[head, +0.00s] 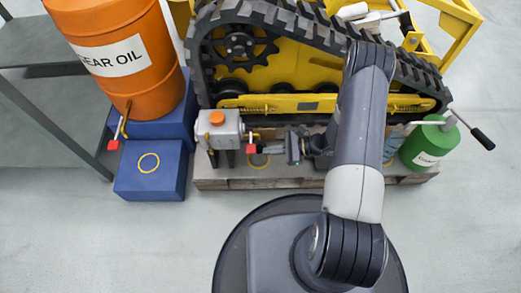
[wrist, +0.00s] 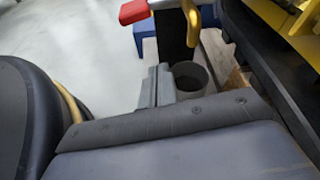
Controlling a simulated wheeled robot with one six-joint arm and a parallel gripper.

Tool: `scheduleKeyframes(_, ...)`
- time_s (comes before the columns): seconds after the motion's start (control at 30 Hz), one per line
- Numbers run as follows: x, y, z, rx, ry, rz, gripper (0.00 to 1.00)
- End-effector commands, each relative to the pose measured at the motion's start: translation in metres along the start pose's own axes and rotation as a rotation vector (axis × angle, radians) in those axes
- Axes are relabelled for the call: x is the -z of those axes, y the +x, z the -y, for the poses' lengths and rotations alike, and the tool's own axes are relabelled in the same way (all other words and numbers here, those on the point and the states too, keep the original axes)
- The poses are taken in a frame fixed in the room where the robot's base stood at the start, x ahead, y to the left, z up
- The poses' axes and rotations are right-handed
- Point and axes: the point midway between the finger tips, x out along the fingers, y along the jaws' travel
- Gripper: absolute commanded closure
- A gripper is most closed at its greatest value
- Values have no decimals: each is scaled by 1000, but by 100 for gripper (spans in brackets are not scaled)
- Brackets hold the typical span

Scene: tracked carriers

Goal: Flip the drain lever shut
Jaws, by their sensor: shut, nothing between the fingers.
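The drain lever appears to be the red-handled lever (head: 251,148) on the brass tap (head: 252,135) at the right side of a grey tank (head: 219,129) with an orange cap. The red handle also shows at the top of the wrist view (wrist: 133,12), left of the brass tap part (wrist: 192,20). My gripper (head: 279,149) is just right of the lever in the head view, its narrow fingers pointing left. In the wrist view the fingers (wrist: 155,87) are together and empty, below the handle with a visible gap. I cannot tell whether the lever is open or shut.
An orange gear oil drum (head: 125,60) on blue blocks has another red-handled tap (head: 113,145). A green can (head: 428,140) is at right. A dark open cylinder (wrist: 188,78) sits beside the fingers. Front floor is clear.

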Motion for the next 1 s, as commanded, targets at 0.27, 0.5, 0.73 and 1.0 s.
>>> scheduleKeyframes(0.27, -2, -50, 0, 1, 0, -1, 100)
scheduleKeyframes(0.5, -1, -64, 0, -1, 1, 0, 100)
scheduleKeyframes(0.73, 0, -64, 0, -1, 1, 0, 100)
scheduleKeyframes(1.0, 0, -63, -1, -1, 0, -1, 100)
